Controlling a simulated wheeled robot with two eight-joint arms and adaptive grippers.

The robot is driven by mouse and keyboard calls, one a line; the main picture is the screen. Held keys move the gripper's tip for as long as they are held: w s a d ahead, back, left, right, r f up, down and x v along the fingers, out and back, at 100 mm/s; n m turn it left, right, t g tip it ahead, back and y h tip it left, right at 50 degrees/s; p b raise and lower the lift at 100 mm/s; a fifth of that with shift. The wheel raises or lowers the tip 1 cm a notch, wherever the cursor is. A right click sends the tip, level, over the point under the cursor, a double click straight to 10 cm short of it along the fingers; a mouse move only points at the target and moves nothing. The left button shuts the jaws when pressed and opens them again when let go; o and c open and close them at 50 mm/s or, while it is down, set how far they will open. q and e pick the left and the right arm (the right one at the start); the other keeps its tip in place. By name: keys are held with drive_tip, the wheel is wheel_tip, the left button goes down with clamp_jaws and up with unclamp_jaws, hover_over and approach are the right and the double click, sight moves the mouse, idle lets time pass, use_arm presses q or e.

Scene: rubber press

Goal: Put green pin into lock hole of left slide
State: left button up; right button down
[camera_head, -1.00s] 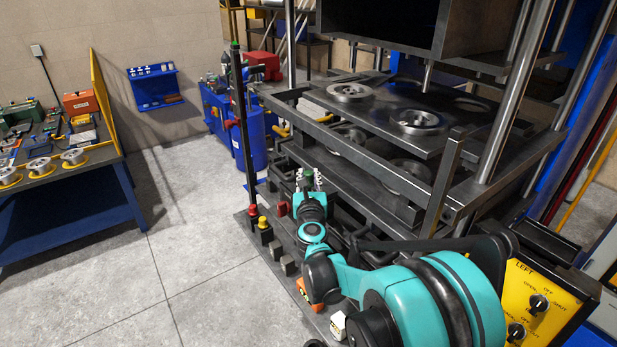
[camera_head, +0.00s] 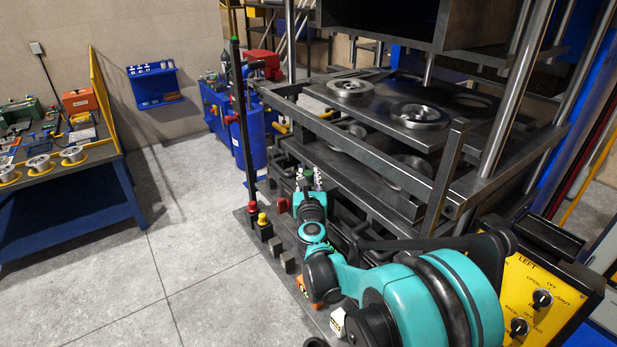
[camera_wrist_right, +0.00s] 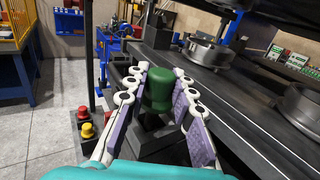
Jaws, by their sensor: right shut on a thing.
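The green pin (camera_wrist_right: 158,88) stands about upright between the fingers of my right gripper (camera_wrist_right: 156,98) in the right wrist view. The gripper is shut on it, with white links and purple pads either side. A dark block (camera_wrist_right: 155,133) shows just below the pin; the lock hole is hidden, so I cannot tell whether the pin's lower end is in it. In the head view my right gripper (camera_head: 309,181) is at the near left side of the press, beside its dark lower slide frame (camera_head: 345,193). The pin is not clear there. My left gripper is out of view.
The press carries a dark plate (camera_head: 385,105) with round metal moulds. A thin black post (camera_head: 240,120) and red and yellow buttons (camera_head: 262,220) stand left of my gripper. A yellow control panel (camera_head: 535,300) is at lower right. The floor at left is clear.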

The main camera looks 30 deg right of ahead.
drive_tip(key=shift+f+b, duration=0.65)
drive_tip(key=shift+f, duration=0.15)
drive_tip(key=c, duration=1.2)
unclamp_jaws()
drive_tip(key=shift+s, duration=0.1)
drive_tip(key=v, duration=1.2)
